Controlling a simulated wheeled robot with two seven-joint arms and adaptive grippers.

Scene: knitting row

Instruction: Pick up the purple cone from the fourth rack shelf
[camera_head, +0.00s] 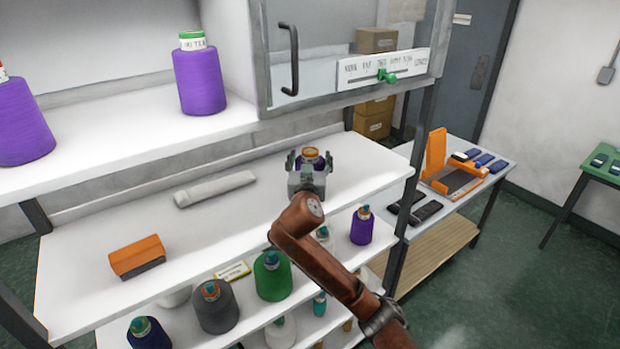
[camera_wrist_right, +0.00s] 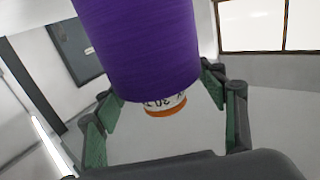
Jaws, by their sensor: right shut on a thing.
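My right gripper (camera_head: 309,163) is shut on a purple cone (camera_head: 312,154) with an orange-and-white top, over the right part of the middle white shelf. Only the cone's top and a little purple show between the fingers in the head view. In the right wrist view the purple cone (camera_wrist_right: 142,45) fills the upper middle, between the fingers of my right gripper (camera_wrist_right: 165,100). I cannot tell whether its base touches the shelf. My left gripper is not in view.
Large purple cones (camera_head: 199,80) stand on the upper shelf (camera_head: 110,135). An orange block (camera_head: 137,254) and a pale roll (camera_head: 214,188) lie on the middle shelf. Below are a green cone (camera_head: 272,278), a grey cone (camera_head: 217,310) and another purple cone (camera_head: 362,227). A glazed door with a handle (camera_head: 289,60) hangs behind.

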